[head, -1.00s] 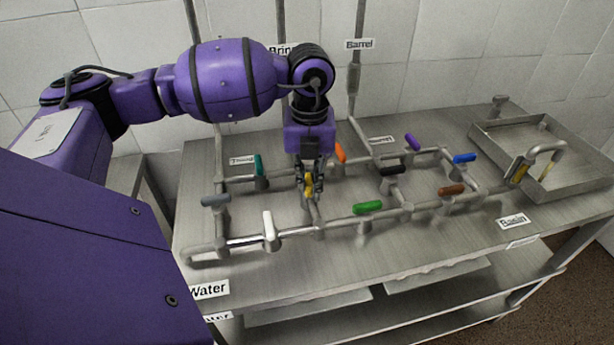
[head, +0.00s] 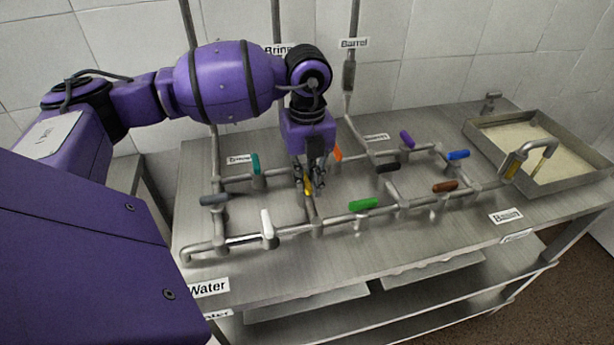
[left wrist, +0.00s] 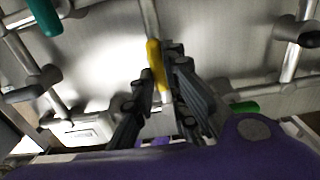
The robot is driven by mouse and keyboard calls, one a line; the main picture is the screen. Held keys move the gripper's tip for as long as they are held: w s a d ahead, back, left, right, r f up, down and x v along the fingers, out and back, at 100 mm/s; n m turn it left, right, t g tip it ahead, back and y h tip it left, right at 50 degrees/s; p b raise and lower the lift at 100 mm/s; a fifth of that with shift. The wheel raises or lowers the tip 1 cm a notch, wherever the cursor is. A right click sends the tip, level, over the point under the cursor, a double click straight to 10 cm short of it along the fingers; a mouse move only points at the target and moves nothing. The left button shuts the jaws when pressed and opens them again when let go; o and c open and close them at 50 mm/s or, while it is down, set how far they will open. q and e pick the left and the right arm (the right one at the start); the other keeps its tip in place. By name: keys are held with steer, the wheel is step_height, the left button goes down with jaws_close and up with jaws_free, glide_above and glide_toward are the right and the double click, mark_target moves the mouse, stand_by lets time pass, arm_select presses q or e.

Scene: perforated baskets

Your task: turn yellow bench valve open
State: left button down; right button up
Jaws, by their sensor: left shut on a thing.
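The yellow valve handle (head: 308,187) sits on the pipe run in the middle of the steel bench. My left gripper (head: 309,184) reaches down to it from above and is shut on it. In the left wrist view the yellow handle (left wrist: 154,62) stands between the two dark fingers (left wrist: 160,85), its upper end showing beyond them. The handle lies roughly in line with the pipe behind it in that view. The handle's base is partly hidden by the fingers. My right gripper is not in view.
Nearby handles are teal (head: 256,164), orange (head: 337,153), white (head: 267,223), green (head: 363,204) and black (head: 388,167). Others are grey (head: 214,200), purple (head: 407,139), blue (head: 458,155) and brown (head: 445,187). A steel basin (head: 574,180) with pale contents stands at the right.

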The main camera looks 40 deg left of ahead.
mark_target(307, 182)
arm_select(q)
steer(key=c, duration=1.7)
jaws_free()
steer(key=shift+c, duration=0.2)
steer(key=shift+r, duration=0.15)
step_height(307, 182, up, 12)
